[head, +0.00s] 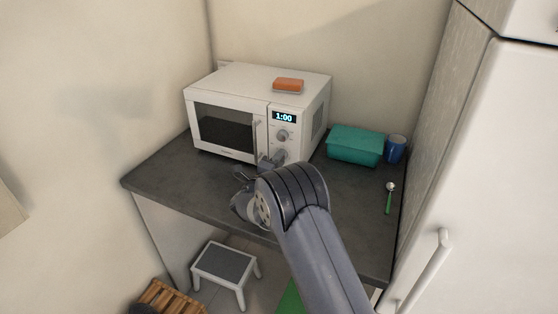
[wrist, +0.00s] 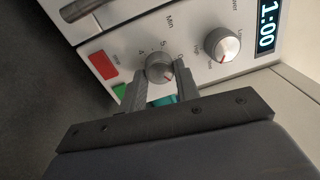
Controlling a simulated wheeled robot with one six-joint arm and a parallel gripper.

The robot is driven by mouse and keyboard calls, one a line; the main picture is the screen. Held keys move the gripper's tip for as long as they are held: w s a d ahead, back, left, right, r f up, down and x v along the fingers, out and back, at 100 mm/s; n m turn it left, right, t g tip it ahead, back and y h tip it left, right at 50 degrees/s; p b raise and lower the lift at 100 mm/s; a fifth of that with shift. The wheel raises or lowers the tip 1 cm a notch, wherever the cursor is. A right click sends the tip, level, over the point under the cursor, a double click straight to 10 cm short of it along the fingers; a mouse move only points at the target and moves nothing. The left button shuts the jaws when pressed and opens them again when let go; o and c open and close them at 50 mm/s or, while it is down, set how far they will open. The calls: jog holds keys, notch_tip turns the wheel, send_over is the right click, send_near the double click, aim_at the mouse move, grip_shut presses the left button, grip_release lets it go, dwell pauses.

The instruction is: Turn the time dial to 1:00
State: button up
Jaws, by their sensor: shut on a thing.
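The white microwave (head: 232,79) stands on the counter, its door shut. Its display (head: 284,117) reads 1:00, and the display also shows in the wrist view (wrist: 267,27). The time dial (wrist: 160,67) is the lower silver knob, with "Min" and numbers around it and a red pointer mark. My gripper (wrist: 160,82) is shut on the time dial, one finger on each side of its rim. In the head view my gripper (head: 270,162) is at the lower front panel, and my arm partly hides it.
The power dial (wrist: 222,44) sits just above the time dial. A red button (wrist: 103,65) and a partly hidden green one lie below. An orange sponge-like block (head: 288,85) rests on the microwave. A teal box (head: 355,146), blue cup (head: 396,149) and green spoon (head: 389,198) are to the right.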

jog(key=shift+f, duration=0.15)
jog(key=o, duration=1)
jog(key=shift+c, duration=0.2)
jog(key=b+v, duration=0.2)
jog(key=v, duration=0.8)
jog(key=shift+s, duration=0.35)
jog(key=shift+w, duration=0.1)
jog(key=p+x, duration=0.2)
jog(key=x, duration=0.8)
jog(key=shift+w, duration=0.3)
jog(key=shift+s, duration=0.1)
